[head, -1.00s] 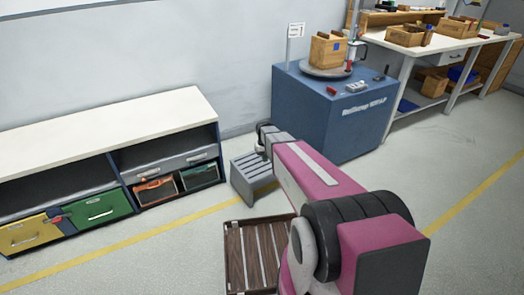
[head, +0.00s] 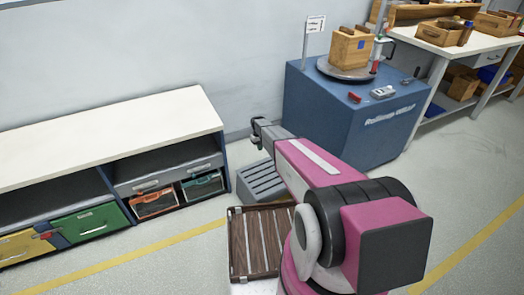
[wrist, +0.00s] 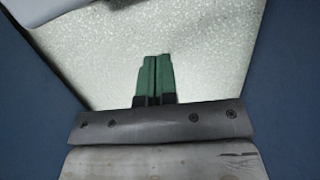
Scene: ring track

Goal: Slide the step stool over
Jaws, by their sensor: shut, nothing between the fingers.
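The grey step stool (head: 264,183) stands on the floor in the head view, between the low shelf unit and the blue cabinet. Its slatted top shows, but my arm covers its right side and its lower front is hidden. My gripper's wrist end reaches past the stool toward the wall, and its fingers are hidden there. In the wrist view my gripper (wrist: 155,60) has its green fingers together with nothing between them, above speckled floor. Whether it touches the stool cannot be told.
The white-topped shelf unit (head: 110,128) with drawers is on the left. The blue cabinet (head: 350,115) carries a turntable with a wooden box (head: 350,48). A slatted wooden tray (head: 240,245) lies at bottom centre, close to my body. Open floor with a yellow line lies right.

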